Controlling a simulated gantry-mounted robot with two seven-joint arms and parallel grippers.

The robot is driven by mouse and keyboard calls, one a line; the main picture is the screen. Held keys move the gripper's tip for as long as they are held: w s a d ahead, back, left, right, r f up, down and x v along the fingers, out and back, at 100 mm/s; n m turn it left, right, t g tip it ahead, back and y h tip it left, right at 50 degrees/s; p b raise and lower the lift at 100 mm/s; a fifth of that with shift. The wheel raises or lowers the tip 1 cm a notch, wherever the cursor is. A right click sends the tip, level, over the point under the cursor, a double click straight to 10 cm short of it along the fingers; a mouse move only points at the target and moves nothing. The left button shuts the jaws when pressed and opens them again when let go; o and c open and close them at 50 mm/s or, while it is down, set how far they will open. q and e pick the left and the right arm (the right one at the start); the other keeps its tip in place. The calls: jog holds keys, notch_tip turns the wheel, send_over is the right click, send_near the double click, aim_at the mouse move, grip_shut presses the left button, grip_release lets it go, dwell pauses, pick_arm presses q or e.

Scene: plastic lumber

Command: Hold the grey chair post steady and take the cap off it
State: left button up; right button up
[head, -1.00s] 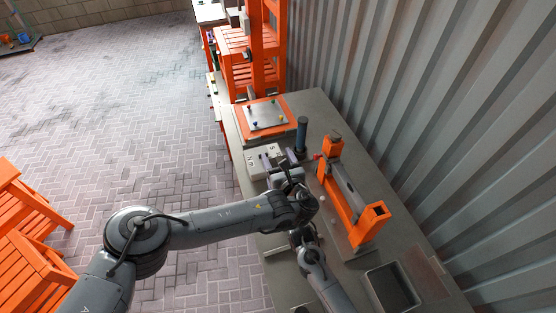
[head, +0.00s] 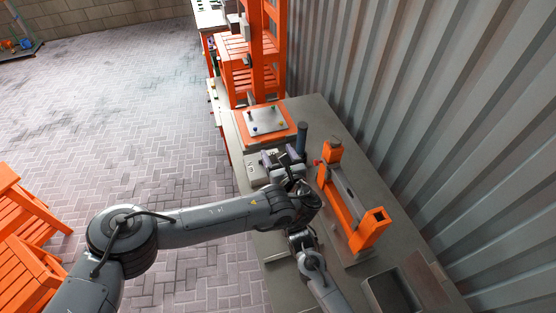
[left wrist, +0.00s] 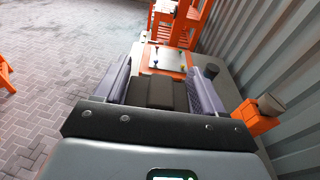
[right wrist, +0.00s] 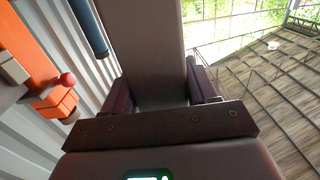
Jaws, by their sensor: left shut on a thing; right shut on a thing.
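The grey chair post (right wrist: 152,45) fills the middle of the right wrist view and runs out of its top edge. My right gripper (right wrist: 165,92) is shut on the post, with a finger on either side. My left gripper (head: 282,158) is over the table beside a dark upright cylinder. In the left wrist view its fingers (left wrist: 158,90) are shut on a dark blocky piece, the cap (left wrist: 153,92). The post is hidden in the head view behind my left gripper and arm. I cannot tell whether the cap still touches the post.
The dark cylinder (head: 302,139) stands close right of my left gripper. An orange fixture (head: 370,230) with a grey bar is further right. An orange-edged plate (head: 291,127) with small knobs lies behind. A grey tray (head: 371,288) is at the front. A corrugated wall (head: 440,120) bounds the right.

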pick_arm(q)
jog(key=shift+r, duration=0.1)
pick_arm(e)
jog(key=o, duration=1.6)
